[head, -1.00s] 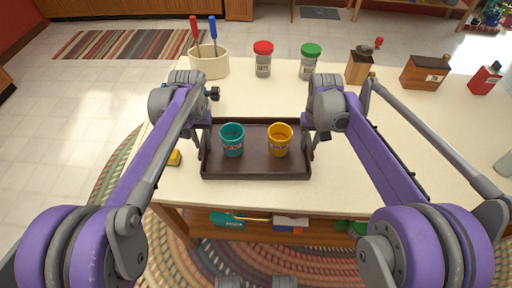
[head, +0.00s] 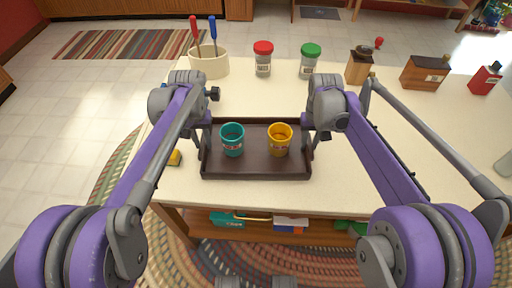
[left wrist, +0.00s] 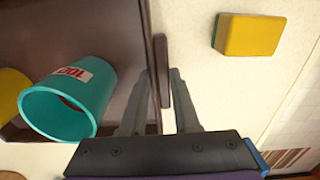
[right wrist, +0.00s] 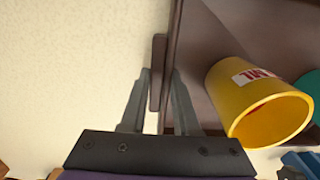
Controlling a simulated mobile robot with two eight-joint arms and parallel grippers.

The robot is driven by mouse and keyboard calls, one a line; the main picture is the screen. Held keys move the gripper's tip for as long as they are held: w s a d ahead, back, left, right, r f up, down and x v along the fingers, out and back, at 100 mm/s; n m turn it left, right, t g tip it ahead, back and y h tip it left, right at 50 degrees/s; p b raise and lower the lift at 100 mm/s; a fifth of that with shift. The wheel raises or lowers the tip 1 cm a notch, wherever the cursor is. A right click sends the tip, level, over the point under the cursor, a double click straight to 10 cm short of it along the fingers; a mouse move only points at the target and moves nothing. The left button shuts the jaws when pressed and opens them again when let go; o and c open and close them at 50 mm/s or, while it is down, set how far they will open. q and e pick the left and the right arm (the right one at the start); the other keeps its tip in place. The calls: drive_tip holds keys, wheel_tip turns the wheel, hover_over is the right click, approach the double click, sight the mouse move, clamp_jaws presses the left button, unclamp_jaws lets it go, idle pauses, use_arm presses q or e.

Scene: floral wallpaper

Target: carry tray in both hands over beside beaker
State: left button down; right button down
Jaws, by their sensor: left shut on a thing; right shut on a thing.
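The dark brown tray (head: 256,171) is at the counter's near edge, looking level. I cannot tell whether it touches the counter. A teal cup (head: 232,141) and a yellow cup (head: 279,141) stand upright in it. My left gripper (head: 204,140) is shut on the tray's left handle; the left wrist view shows this handle (left wrist: 161,70) between the fingers. My right gripper (head: 311,140) is shut on the right handle, which shows in the right wrist view (right wrist: 158,72). A pale object (head: 505,165), cut off at the right edge, may be the beaker.
A yellow-green sponge (left wrist: 249,34) lies left of the tray. A utensil crock (head: 209,63), red-lidded jar (head: 263,61), green-lidded jar (head: 309,63), wooden grinder (head: 359,67), wooden box (head: 425,73) and red tin (head: 485,79) line the back. Counter right of the tray looks clear.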

use_arm(q)
drive_tip(key=shift+r, duration=0.1)
use_arm(e)
drive_tip(key=shift+r, duration=0.1)
